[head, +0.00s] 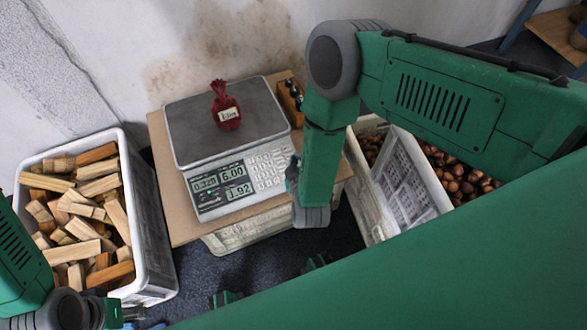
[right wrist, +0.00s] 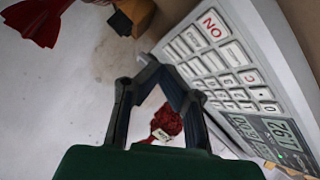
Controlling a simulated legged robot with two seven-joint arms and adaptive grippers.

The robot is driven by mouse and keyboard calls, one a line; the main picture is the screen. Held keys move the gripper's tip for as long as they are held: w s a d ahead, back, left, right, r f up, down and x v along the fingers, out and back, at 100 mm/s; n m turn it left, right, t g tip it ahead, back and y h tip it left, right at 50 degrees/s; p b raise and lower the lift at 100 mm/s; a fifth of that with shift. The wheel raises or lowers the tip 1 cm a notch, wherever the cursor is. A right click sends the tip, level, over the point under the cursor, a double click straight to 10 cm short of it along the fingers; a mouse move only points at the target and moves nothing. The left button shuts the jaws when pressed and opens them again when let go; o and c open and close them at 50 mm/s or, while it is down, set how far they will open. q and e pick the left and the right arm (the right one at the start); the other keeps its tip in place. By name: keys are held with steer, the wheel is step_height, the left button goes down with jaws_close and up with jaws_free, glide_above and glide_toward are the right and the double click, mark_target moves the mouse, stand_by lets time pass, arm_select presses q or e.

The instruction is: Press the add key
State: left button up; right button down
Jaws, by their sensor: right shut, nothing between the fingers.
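The scale (head: 228,125) stands on a board, its display (head: 220,185) lit with 6.00 and 1.92. Its keypad (head: 268,165) is to the right of the display, and it also shows at the right of the right wrist view (right wrist: 215,65). I cannot pick out the add key's label. A red net bag (head: 225,108) with a white tag lies on the scale's plate. My right gripper (head: 292,176) is at the keypad's right edge, partly hidden by its arm. Its fingertips (right wrist: 149,65) are shut and empty; contact with a key cannot be seen. My left gripper (head: 128,314) is low at the left, mostly hidden.
A grey crate of wood blocks (head: 150,225) stands left of the scale. A white crate (head: 425,190) with chestnuts is at the right, behind my right arm. A small wooden holder (head: 290,100) stands by the scale's back right corner.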

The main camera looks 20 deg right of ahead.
arm_select(q)
steer(key=shift+f+b, duration=0.85)
steer(key=shift+f, duration=0.4)
arm_select(e)
steer(key=shift+w+f, duration=0.25)
steer(key=shift+f, duration=0.45)
steer(key=shift+w+f, duration=0.25)
steer(key=shift+f, duration=0.4)
arm_select(q)
steer(key=shift+f, duration=0.3)
arm_select(e)
steer(key=shift+w+f, duration=0.1)
steer(key=shift+f, duration=0.25)
arm_select(q)
steer(key=shift+f+b, duration=0.25)
steer(key=shift+b, duration=0.3)
arm_select(e)
steer(key=shift+w+f, duration=0.1)
steer(key=shift+f, duration=0.2)
arm_select(q)
steer(key=shift+r, duration=0.1)
steer(key=shift+r+p, duration=0.65)
steer(key=shift+p, duration=0.15)
arm_select(e)
steer(key=shift+s+r, duration=0.25)
steer(key=shift+r, duration=0.45)
